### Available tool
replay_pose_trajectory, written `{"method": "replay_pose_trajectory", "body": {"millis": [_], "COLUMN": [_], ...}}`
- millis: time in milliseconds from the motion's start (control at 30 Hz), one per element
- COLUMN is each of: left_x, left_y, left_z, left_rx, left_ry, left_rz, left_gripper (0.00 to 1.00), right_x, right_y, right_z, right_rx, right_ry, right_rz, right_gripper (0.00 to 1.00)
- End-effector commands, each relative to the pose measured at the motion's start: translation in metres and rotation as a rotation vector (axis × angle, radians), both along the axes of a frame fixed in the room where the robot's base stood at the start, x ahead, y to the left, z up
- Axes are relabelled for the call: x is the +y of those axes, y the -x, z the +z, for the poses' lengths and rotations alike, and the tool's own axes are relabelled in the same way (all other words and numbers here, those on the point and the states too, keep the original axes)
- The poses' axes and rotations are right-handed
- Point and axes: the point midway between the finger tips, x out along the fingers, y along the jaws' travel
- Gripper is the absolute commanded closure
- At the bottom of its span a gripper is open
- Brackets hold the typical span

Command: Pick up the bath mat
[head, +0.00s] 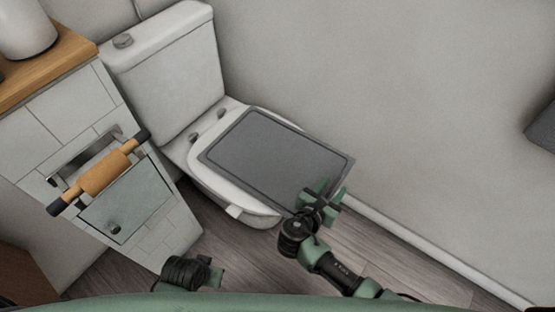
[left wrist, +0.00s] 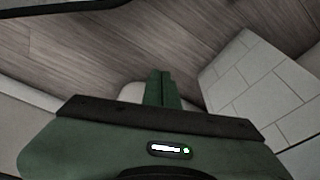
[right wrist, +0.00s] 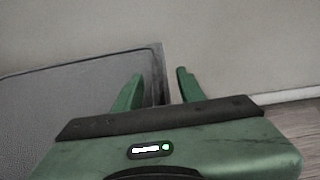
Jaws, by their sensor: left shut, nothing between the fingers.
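The bath mat (head: 265,150) is a dark grey rectangle with a raised border. It lies on the closed toilet (head: 232,185), its near right corner jutting past the seat. My right gripper (head: 331,190) is at the mat's right edge. In the right wrist view the right gripper (right wrist: 160,76) has its fingers apart, with the mat's edge (right wrist: 157,88) showing between them; I cannot tell whether they touch it. My left gripper (left wrist: 162,88) is shut and empty above the floor; in the head view the left arm shows low at the left, away from the mat.
A tiled counter (head: 45,120) with a wooden top stands at the left, with an orange-and-black roller (head: 104,173) on its front rail. The wall (head: 400,90) is close behind and right of the toilet. Wooden floor (head: 420,265) is clear at lower right.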

Motion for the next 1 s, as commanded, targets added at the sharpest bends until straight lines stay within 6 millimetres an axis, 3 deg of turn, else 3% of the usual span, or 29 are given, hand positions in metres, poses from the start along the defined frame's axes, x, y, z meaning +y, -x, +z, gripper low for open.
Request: {"method": "replay_pose_trajectory", "body": {"millis": [300, 633, 800, 1000], "left_x": [0.0, 0.0, 0.0, 0.0], "left_y": [-0.008, -0.008, -0.008, -0.008], "left_z": [0.041, 0.049, 0.049, 0.049], "left_rx": [-0.025, -0.026, -0.026, -0.025], "left_ry": [0.001, 0.001, 0.001, 0.002], "left_rz": [0.003, 0.004, 0.004, 0.004], "left_gripper": [1.0, 1.0, 1.0, 1.0], "right_x": [-0.02, -0.022, -0.022, -0.022], "right_y": [-0.033, -0.038, -0.038, -0.038], "right_z": [-0.012, -0.013, -0.013, -0.013], "right_rx": [-0.001, 0.001, 0.001, 0.001], "right_ry": [0.003, 0.0, 0.0, 0.0], "right_rz": [-0.001, -0.001, -0.001, -0.001], "right_gripper": [0.6, 0.6, 1.0, 1.0]}}
